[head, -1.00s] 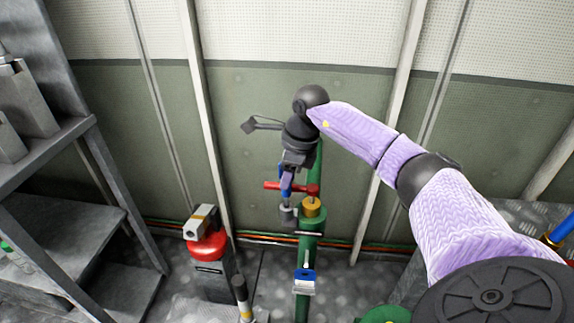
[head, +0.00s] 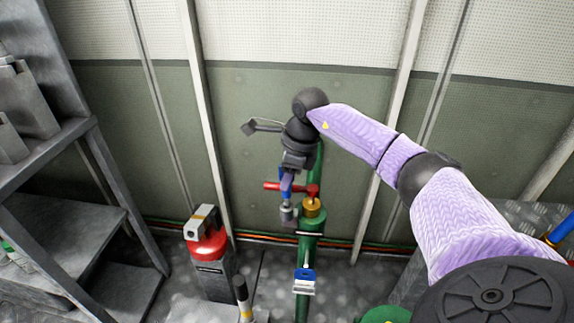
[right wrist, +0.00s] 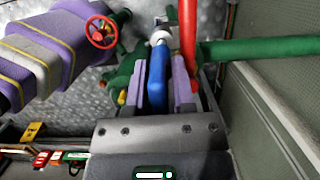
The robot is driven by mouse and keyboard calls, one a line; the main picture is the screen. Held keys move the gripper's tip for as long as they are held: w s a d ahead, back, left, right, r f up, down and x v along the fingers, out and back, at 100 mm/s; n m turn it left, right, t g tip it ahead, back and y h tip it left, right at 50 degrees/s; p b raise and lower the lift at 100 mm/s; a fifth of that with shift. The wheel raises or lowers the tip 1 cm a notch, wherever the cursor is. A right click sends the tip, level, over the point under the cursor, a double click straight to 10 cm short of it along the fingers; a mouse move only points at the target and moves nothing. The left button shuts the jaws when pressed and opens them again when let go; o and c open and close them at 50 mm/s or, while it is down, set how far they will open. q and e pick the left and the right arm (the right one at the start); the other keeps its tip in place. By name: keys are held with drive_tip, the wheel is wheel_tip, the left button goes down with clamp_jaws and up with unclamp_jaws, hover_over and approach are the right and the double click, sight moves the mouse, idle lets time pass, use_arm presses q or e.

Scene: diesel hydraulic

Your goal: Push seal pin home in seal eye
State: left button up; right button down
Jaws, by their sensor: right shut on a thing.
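My right gripper (head: 287,182) reaches down beside the green valve pipe (head: 309,245). It is shut on a blue piece, which I take for the seal pin; this shows between the pale purple finger pads in the right wrist view (right wrist: 157,80). A light metal end (right wrist: 160,37) lies beyond the blue piece. In the head view a grey metal cylinder (head: 289,213) sits just below the fingers, left of the brass valve top (head: 312,208). I cannot make out the seal eye, or how far the pin is in it. My left gripper is out of view.
The red valve lever (head: 310,190) runs close by the fingers; it also passes right of them in the wrist view (right wrist: 187,40). A blue and white tag (head: 304,281) is on the lower pipe. A red-topped canister (head: 207,245) stands left. The wall is close behind.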

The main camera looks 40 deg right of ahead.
sight(287, 195)
drive_tip(key=shift+f, duration=0.35)
drive_tip(key=shift+f, duration=0.1)
drive_tip(key=shift+f+b, duration=0.25)
drive_tip(key=shift+b, duration=0.15)
drive_tip(key=shift+f, duration=0.4)
drive_tip(key=shift+f+b, duration=0.25)
drive_tip(key=shift+b, duration=0.15)
drive_tip(key=shift+f, duration=0.35)
